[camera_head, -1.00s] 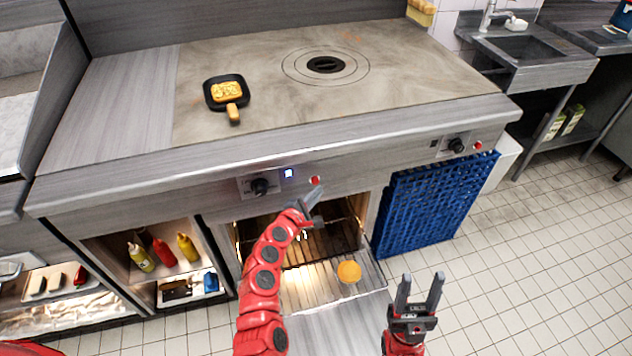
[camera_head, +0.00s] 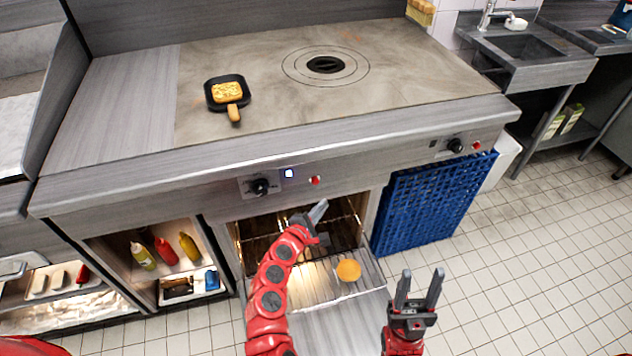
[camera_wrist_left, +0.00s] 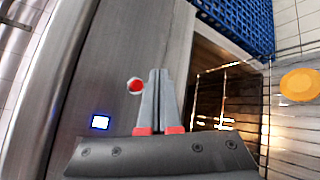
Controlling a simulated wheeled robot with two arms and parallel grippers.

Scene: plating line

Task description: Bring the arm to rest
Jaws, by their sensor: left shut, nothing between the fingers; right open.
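My left gripper (camera_head: 318,211) is shut and empty. It is in front of the stove's front panel, over the open, lit oven, below the red button. In the left wrist view its two fingers (camera_wrist_left: 160,75) lie together with nothing between them, and the red button (camera_wrist_left: 135,85) shows beside them. My right gripper (camera_head: 419,277) is open and empty, pointing up in front of the oven's right side, over the tiled floor.
The oven rack (camera_head: 318,285) is out and holds a round orange item (camera_head: 348,270). A blue crate (camera_head: 435,203) leans right of the oven. A black pan (camera_head: 212,104) with food (camera_head: 227,91) sits on the cooktop. Sauce bottles (camera_head: 165,251) stand on a shelf at left.

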